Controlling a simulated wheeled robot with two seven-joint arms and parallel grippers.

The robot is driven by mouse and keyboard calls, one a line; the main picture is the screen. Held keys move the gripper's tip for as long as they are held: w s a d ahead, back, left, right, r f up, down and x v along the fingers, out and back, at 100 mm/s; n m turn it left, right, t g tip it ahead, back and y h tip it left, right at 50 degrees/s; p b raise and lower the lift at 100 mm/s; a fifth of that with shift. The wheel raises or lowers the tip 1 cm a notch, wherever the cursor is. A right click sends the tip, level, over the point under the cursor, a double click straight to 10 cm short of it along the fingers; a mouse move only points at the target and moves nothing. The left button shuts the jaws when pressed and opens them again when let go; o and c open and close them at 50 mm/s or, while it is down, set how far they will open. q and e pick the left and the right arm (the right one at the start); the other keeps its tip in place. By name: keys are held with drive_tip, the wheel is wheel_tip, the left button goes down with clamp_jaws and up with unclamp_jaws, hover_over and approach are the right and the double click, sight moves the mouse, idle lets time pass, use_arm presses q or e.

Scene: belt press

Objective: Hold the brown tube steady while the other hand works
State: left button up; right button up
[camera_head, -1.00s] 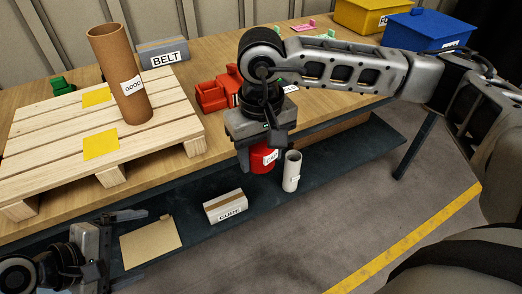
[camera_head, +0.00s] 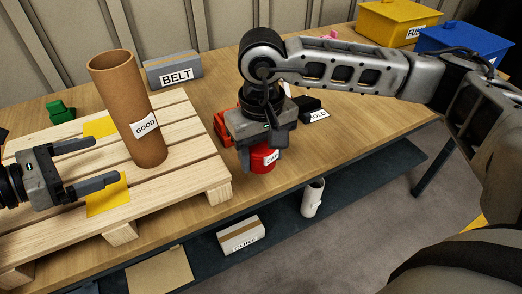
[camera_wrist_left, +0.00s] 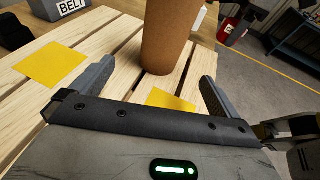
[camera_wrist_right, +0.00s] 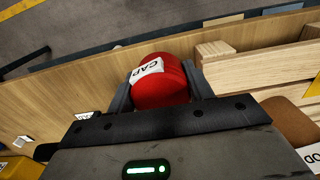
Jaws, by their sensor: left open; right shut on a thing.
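The brown tube (camera_head: 128,105) with a GOOD label stands upright on the wooden pallet (camera_head: 190,170). My left gripper (camera_head: 105,163) is open just left of the tube, fingers pointing at it. In the left wrist view the tube (camera_wrist_left: 168,35) stands ahead, between and beyond the fingertips, not gripped. My right gripper (camera_head: 262,150) is shut on the red cap (camera_head: 264,158), held near the table's front edge. The cap (camera_wrist_right: 160,85), labelled CAP, sits between its fingers in the right wrist view.
Yellow squares (camera_head: 107,196) lie on the pallet. A grey BELT box (camera_head: 173,70) and a green object (camera_head: 60,110) stand behind. Yellow (camera_head: 397,20) and blue (camera_head: 462,45) bins stand at the far right. A CURE box (camera_head: 240,235) and a white tube (camera_head: 312,198) are on the lower shelf.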

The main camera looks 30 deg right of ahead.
sight(132, 148)
use_arm(q)
drive_tip(key=b+x, duration=0.1)
drive_tip(key=x, duration=0.1)
drive_tip(key=b+x, duration=0.3)
drive_tip(key=b, duration=0.1)
drive_tip(key=shift+d+f, duration=0.3)
drive_tip(key=shift+f, duration=0.1)
use_arm(e)
wheel_tip(132, 148, down, 6)
drive_tip(key=shift+s+r, duration=0.15)
drive_tip(key=shift+r, duration=0.1)
use_arm(q)
drive_tip(key=shift+w+d+r+p, duration=0.1)
drive_tip(key=shift+w+d+p, duration=0.05)
drive_tip(key=shift+d+p, duration=0.4)
drive_tip(key=shift+w+d+r+p, duration=0.1)
drive_tip(key=shift+d+p, duration=0.35)
drive_tip(key=shift+p, duration=0.05)
use_arm(e)
wheel_tip(132, 148, up, 2)
drive_tip(key=shift+r, duration=0.1)
use_arm(q)
drive_tip(key=shift+x, duration=1)
use_arm(e)
drive_tip(key=shift+r, duration=0.25)
use_arm(q)
drive_tip(key=shift+a+f, duration=0.1)
drive_tip(key=shift+f, duration=0.15)
drive_tip(key=c, duration=1.1)
